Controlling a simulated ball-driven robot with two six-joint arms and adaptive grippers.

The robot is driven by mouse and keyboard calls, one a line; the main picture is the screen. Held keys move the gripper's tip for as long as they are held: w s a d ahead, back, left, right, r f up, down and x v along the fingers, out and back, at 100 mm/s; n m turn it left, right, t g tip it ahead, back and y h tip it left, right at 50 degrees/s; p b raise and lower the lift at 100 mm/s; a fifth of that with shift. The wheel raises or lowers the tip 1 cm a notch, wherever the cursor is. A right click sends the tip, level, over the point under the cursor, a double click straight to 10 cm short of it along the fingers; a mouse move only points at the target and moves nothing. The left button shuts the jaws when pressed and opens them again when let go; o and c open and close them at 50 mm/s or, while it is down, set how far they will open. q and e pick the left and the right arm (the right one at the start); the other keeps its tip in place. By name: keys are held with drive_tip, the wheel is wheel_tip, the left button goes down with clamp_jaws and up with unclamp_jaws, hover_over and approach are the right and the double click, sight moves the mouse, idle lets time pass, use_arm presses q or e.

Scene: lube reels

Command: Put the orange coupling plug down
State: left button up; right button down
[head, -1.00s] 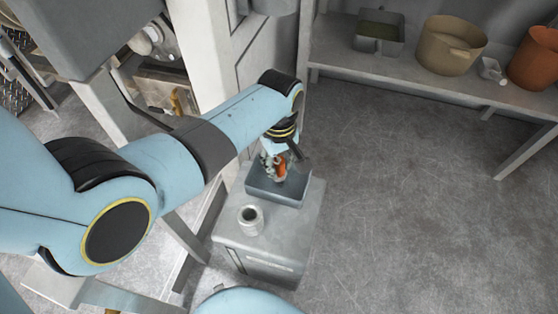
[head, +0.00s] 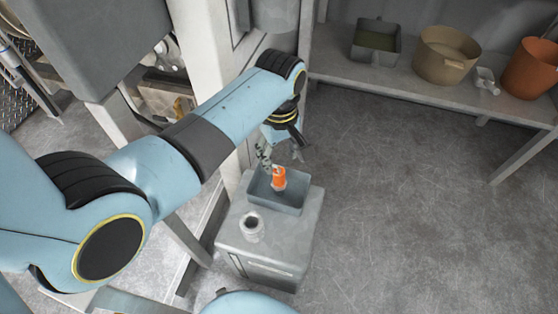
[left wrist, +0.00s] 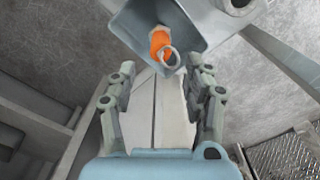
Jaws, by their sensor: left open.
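The orange coupling plug (head: 279,178) stands in the grey tray (head: 290,208) on top of a small grey cabinet. In the left wrist view the plug (left wrist: 159,42) shows inside the tray (left wrist: 190,22), with a grey ring at its near end. My left gripper (head: 282,155) is above and behind the plug, apart from it. Its two fingers (left wrist: 163,95) are spread and empty in the left wrist view. My right gripper is not in view.
A grey cup-like fitting (head: 252,226) stands on the cabinet (head: 232,240) in front of the tray. A bench (head: 400,82) at the back right bears a grey bin (head: 376,41), a tan pot (head: 445,56) and an orange bucket (head: 532,68). The floor to the right is clear.

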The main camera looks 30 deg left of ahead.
use_arm(q)
wheel_tip(320, 180, up, 4)
drive_tip(key=shift+r+p, duration=0.1)
drive_tip(key=shift+p, duration=0.4)
